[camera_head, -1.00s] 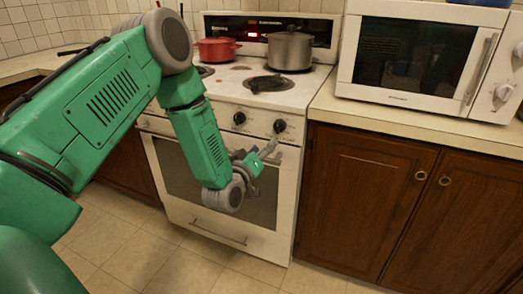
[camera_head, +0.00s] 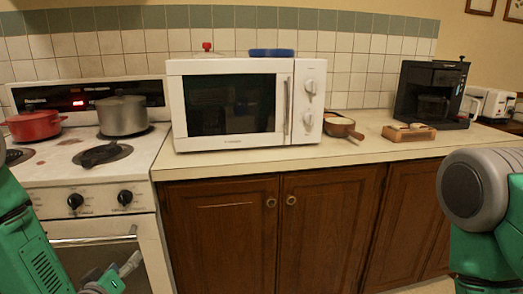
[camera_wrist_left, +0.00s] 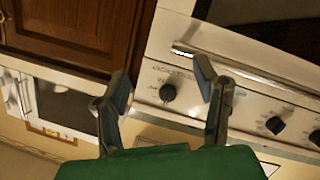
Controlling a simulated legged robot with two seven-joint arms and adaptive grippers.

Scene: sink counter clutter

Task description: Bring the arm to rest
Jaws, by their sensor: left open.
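My left gripper (camera_head: 120,272) shows at the lower left of the head view, in front of the oven door of the white stove (camera_head: 100,168). It also shows in the left wrist view (camera_wrist_left: 162,80), with its two fingers apart and nothing between them. The stove's control knobs and oven handle lie beyond the fingers there. Part of my right arm (camera_head: 480,200) stands at the right edge of the head view. My right gripper is out of the picture.
A red pot (camera_head: 34,125) and a steel pot (camera_head: 122,115) stand on the stove. A white microwave (camera_head: 245,105), a brown pan (camera_head: 340,125), a wooden block (camera_head: 409,133) and a black coffee maker (camera_head: 430,92) stand on the counter. Wooden cabinets (camera_head: 222,235) are below.

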